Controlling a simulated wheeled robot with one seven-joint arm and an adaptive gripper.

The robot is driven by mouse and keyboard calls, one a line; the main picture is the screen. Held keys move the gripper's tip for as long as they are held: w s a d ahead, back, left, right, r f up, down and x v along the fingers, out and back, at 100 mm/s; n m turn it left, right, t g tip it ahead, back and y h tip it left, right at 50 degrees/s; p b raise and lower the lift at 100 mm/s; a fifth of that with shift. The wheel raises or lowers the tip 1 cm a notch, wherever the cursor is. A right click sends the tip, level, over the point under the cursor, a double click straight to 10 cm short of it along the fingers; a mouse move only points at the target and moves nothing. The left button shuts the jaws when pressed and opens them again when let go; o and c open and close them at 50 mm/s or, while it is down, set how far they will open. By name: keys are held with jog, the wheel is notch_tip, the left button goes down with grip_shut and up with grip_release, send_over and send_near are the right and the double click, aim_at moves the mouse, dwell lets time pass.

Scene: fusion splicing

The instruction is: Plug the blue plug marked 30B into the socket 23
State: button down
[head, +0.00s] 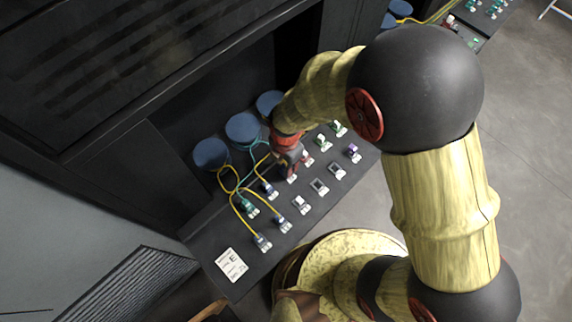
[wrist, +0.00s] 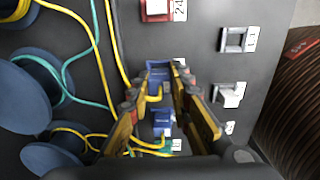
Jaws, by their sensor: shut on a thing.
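In the wrist view my gripper (wrist: 153,95) is shut on a blue plug (wrist: 158,72) with a yellow cable. The plug sits low between the fingertips, at the dark panel in line with the socket row. I cannot tell whether it is seated in a socket. Its marking is not readable, and a white tag beside it is mostly covered, so I cannot read socket 23. In the head view my gripper (head: 288,160) is over the panel (head: 216,250) and hides the held plug.
Another blue plug (wrist: 163,122) stands close behind the fingers. Blue spools (head: 210,154) and loose yellow and teal cables lie at left.

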jog(key=shift+f+b, duration=0.35)
jog(key=shift+f, duration=0.2)
dwell(0.4)
jog(key=c, duration=1.6)
grip_release()
jog(key=shift+o, duration=0.2)
jog(key=shift+r, duration=0.1)
notch_tip(320, 180, up, 12)
